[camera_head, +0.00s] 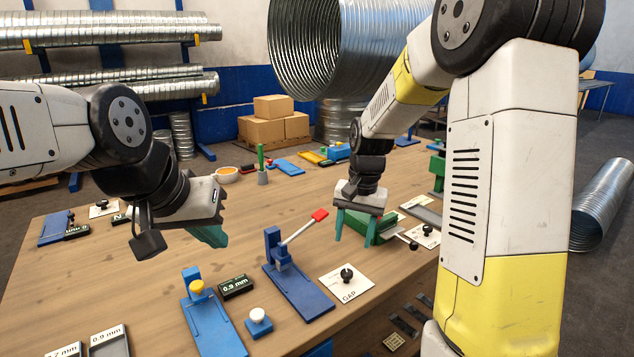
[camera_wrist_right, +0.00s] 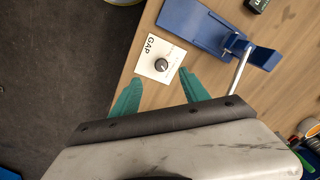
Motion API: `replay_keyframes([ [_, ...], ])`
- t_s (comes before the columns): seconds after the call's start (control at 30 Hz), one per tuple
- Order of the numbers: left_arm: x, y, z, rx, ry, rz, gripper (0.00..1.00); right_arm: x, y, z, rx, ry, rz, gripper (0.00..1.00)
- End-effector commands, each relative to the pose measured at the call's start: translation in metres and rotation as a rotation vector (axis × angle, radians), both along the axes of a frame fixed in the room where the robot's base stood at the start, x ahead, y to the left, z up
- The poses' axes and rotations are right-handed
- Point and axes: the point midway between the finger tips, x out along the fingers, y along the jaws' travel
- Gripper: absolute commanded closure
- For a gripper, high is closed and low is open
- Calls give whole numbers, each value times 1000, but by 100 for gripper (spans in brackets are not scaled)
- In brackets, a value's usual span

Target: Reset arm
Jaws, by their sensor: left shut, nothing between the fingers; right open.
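My left gripper (camera_head: 212,237) is shut and empty, held above the left part of the wooden table. My right gripper (camera_head: 358,240) is open with nothing between its green fingers, above the table near the white GAP card. In the right wrist view its fingers (camera_wrist_right: 158,95) are spread apart below the GAP card. The GAP card (camera_head: 346,283) with a black knob lies on the table; it also shows in the right wrist view (camera_wrist_right: 150,45). A blue lever device (camera_head: 305,297) with a red-tipped lever stands left of the card.
A blue device with a yellow knob (camera_head: 212,326) and a black 0.9 mm display (camera_head: 236,287) lie front left of the lever device. A white-knobbed block (camera_head: 259,322) stands between. A green block (camera_head: 378,233) is behind the right gripper. Cardboard boxes (camera_head: 273,128) are beyond the table.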

Motion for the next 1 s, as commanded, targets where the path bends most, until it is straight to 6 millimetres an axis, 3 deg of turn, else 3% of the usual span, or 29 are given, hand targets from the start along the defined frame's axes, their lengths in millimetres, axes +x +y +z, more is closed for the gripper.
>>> replay_keyframes([
  [0.03, 0, 0, 0, 0, 0, 0, 100, -12, -4, 21, 28, -40, 17, 47],
  [0.1, 0, 0, 0, 0, 0, 0, 100, -30, -8, 44, 57, -89, 52, 47],
  [0.4, 0, 0, 0, 0, 0, 0, 100, -117, -23, 114, 89, -320, 210, 47],
  [0.6, 0, 0, 0, 0, 0, 0, 100, -167, -28, 132, 44, -453, 297, 47],
  [0.7, 0, 0, 0, 0, 0, 0, 100, -182, -29, 134, 22, -491, 324, 47],
  [1.0, 0, 0, 0, 0, 0, 0, 100, -191, -29, 134, 6, -515, 342, 47],
])
